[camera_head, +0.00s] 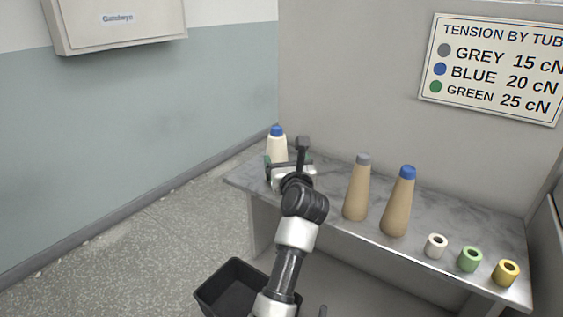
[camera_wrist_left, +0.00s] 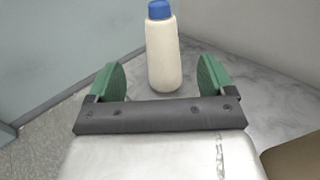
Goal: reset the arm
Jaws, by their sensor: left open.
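My left gripper (camera_wrist_left: 160,82) is open, with its two green fingers spread apart. In the head view it (camera_head: 284,166) is over the far left end of the grey table. I cannot tell the exact distance between fingers and cone, but nothing is gripped. My right gripper is not in view.
A tan cone with a grey top (camera_head: 357,190) and one with a blue top (camera_head: 398,203) stand mid-table. White (camera_head: 436,246), green (camera_head: 470,259) and yellow (camera_head: 506,272) bobbins sit at right. A black bin (camera_head: 221,291) is on the floor. A tension sign (camera_head: 495,70) hangs behind.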

